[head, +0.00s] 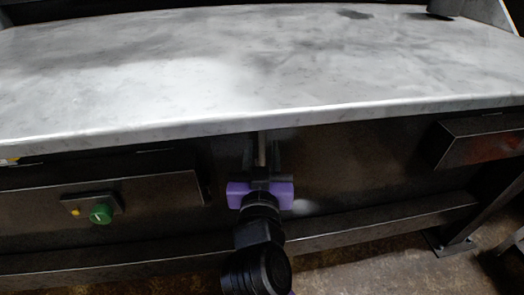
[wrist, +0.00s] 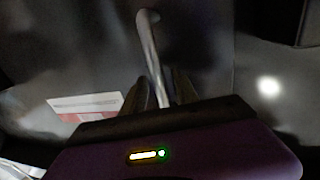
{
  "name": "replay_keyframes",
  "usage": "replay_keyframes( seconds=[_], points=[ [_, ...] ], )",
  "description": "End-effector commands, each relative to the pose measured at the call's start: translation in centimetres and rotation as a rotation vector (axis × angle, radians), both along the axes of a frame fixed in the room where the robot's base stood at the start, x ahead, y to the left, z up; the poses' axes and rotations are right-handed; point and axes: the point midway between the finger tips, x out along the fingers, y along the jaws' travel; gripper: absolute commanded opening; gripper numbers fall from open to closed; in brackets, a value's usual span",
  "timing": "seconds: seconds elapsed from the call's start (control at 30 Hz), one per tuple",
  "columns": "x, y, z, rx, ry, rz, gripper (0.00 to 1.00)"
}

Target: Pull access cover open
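The access cover appears to be the dark metal panel (head: 345,160) under the worktop; its outline is hard to make out. A slim grey bar handle (wrist: 151,50) stands up from it in the wrist view, bent at its top end. In the head view the handle (head: 262,147) shows just below the worktop edge. My gripper (head: 262,158), with its purple body, is at the handle. In the wrist view its two dark fingers (wrist: 160,83) stand apart, one on each side of the handle's lower part. Whether either finger touches the bar is unclear.
The grey metal worktop (head: 250,75) overhangs just above my gripper. A control box with a green knob (head: 101,213) is at left, a dark box (head: 482,140) at right. A frame rail (head: 380,218) crosses below. A red-and-white label (wrist: 85,106) lies left of the handle.

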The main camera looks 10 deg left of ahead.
Motion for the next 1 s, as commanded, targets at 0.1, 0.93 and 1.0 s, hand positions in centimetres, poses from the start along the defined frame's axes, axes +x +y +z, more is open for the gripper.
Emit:
replay_keyframes(
  seconds=[0.1,0.93,1.0],
  points=[
    [-0.01,0.00,0.01,0.000,0.000,0.000,0.36],
    [-0.05,0.02,0.01,0.000,0.000,0.001,0.00],
    [-0.05,0.03,0.02,0.000,-0.001,0.001,0.00]
  ],
)
